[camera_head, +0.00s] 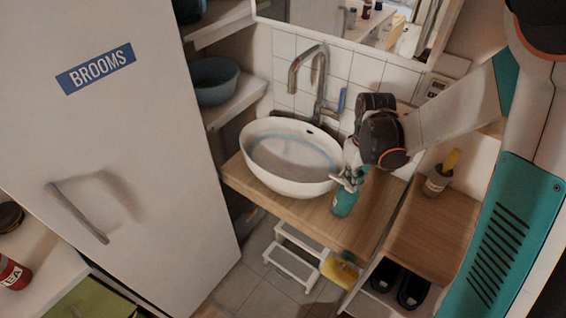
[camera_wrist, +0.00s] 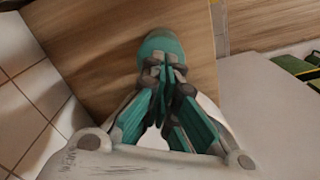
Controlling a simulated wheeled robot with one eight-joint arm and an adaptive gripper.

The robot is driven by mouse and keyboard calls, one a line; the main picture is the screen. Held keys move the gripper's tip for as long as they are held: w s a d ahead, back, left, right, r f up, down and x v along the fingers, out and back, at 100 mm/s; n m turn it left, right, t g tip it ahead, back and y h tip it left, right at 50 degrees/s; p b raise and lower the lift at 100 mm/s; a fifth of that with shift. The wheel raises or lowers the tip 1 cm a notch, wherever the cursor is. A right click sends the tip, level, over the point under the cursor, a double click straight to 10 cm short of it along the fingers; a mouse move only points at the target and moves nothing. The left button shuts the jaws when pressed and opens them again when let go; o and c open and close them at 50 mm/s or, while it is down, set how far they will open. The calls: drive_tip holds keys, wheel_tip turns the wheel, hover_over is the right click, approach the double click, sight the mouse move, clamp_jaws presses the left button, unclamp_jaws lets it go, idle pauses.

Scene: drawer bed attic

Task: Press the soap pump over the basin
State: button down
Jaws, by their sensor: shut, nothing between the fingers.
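A teal soap bottle (camera_head: 344,204) stands on the wooden counter, just right of the white basin (camera_head: 262,171). My gripper (camera_head: 348,180) is at the top of the bottle, with its fingers pointing down onto it. In the wrist view the fingers of my gripper (camera_wrist: 168,75) are shut together, and the rounded teal soap bottle (camera_wrist: 160,45) shows just beyond their tips. The fingers hide the pump head, so I cannot tell whether it is pressed down. The basin has a bluish inside and a curved metal tap (camera_head: 318,85) behind it.
A white door marked BROOMS (camera_head: 110,140) fills the left. A wooden shelf (camera_head: 425,215) with a small pot (camera_head: 437,181) stands right of the counter. A white step stool (camera_head: 291,262) is below. The counter's front right is clear.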

drive_tip(key=shift+r, duration=0.15)
drive_tip(key=shift+r+p, duration=1)
drive_tip(key=shift+r, duration=0.25)
drive_tip(key=shift+f, duration=0.2)
drive_tip(key=shift+f+b, duration=1.25)
drive_tip(key=shift+b, duration=0.05)
drive_tip(key=shift+r, duration=0.1)
drive_tip(key=shift+r+p, duration=1.05)
drive_tip(key=shift+r, duration=0.3)
drive_tip(key=shift+r, duration=0.1)
drive_tip(key=shift+r+p, duration=2.1)
drive_tip(key=shift+r, duration=0.8)
